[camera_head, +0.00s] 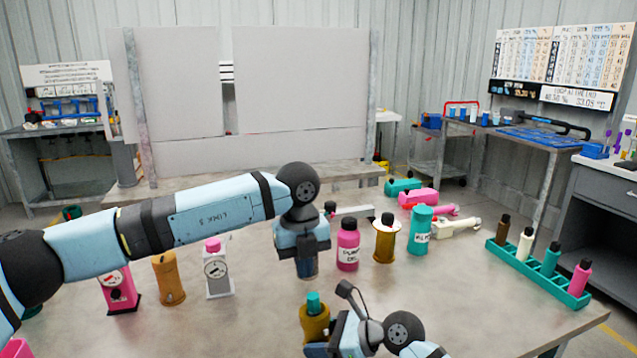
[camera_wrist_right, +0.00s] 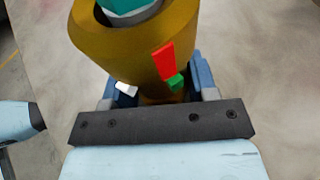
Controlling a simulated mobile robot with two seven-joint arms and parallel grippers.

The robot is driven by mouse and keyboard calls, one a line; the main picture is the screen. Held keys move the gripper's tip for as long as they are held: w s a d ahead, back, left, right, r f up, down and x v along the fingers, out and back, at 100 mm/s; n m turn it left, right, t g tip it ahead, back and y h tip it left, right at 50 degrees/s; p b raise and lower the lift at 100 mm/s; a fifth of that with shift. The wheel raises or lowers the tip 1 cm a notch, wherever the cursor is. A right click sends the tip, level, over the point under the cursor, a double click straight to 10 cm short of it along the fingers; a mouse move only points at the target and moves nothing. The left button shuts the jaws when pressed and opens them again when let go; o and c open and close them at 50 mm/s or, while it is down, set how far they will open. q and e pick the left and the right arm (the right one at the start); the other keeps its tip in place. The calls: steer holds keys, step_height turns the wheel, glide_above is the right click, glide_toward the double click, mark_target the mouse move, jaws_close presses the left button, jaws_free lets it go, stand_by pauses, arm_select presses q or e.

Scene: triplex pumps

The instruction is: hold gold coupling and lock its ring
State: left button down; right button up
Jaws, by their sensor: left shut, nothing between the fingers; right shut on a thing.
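The gold coupling (camera_head: 316,322), with a teal piece on its top, stands at the front of the table in the head view. My right gripper (camera_wrist_right: 158,97) is shut on the gold coupling (camera_wrist_right: 130,50); its blue fingers sit on either side of the body. A red mark (camera_wrist_right: 163,60), a green mark (camera_wrist_right: 176,82) and a small white tab (camera_wrist_right: 125,89) show on the coupling's near side. My left gripper (camera_head: 307,268) is shut and empty, pointing down behind the coupling and apart from it. Its fingertips are small and hard to make out.
A pink bottle (camera_head: 347,250), a gold canister (camera_head: 384,242) and a teal bottle (camera_head: 420,232) stand right of my left gripper. Pink (camera_head: 120,290), orange (camera_head: 168,280) and grey (camera_head: 217,272) units stand left. A teal rack (camera_head: 520,263) holds bottles at right. The front right table is clear.

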steer(key=shift+s+f, duration=0.15)
steer(key=shift+f, duration=0.2)
